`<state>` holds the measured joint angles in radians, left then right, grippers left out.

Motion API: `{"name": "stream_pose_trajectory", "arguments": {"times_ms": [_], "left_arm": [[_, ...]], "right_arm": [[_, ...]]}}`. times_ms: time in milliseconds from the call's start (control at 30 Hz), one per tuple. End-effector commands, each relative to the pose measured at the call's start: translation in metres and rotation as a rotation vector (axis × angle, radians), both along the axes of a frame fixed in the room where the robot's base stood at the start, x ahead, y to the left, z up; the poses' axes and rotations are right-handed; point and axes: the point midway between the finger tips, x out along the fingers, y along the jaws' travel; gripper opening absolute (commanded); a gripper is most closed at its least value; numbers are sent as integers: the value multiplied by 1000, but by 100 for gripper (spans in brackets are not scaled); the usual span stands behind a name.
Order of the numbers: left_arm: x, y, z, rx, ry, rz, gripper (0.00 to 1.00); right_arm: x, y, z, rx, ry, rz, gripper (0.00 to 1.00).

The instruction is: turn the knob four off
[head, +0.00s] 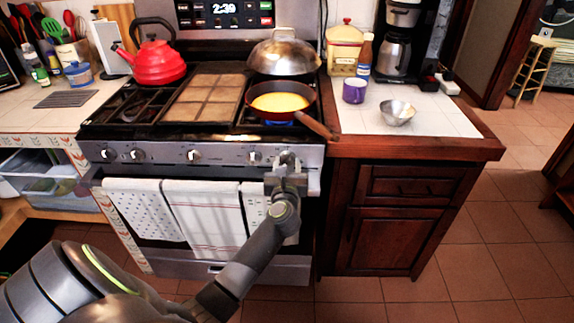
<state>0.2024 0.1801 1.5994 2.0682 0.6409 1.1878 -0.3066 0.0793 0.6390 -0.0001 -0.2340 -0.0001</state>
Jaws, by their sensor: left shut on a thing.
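The stove (225,158) has a row of silver knobs along its front panel. Two knobs are at the left, one is near the middle (194,156), and one (255,157) is just left of my gripper. My left gripper (287,161) is at the right end of the panel, shut on the rightmost knob, which its fingers mostly hide. I cannot tell that knob's angle. A pan (281,103) with yellow contents sits on the front right burner, with blue flame showing under it. My right gripper is not in view.
The pan's wooden handle (317,126) sticks out over the stove's front right edge, above and right of my gripper. A red kettle (156,62) and a domed lid (284,54) are behind. Towels (204,212) hang on the oven handle.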

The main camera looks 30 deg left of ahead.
Motion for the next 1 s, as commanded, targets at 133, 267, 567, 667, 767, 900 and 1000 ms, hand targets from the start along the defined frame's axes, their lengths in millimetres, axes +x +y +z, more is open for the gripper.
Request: {"name": "stream_pose_trajectory", "arguments": {"times_ms": [133,267,567,667,767,900,1000], "left_arm": [[0,0,1,16,11,0,18],[0,0,2,57,36,0,18],[0,0,4,245,153,0,18],[1,-1,5,327,203,0,18],[1,-1,4,408,252,0,18],[1,-1,4,523,322,0,18],[1,-2,4,602,370,-1,18]], "right_arm": [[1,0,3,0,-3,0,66],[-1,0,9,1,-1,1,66],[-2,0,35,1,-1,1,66],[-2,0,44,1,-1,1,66],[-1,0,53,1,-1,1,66],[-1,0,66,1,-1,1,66],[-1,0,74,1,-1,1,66]]}}
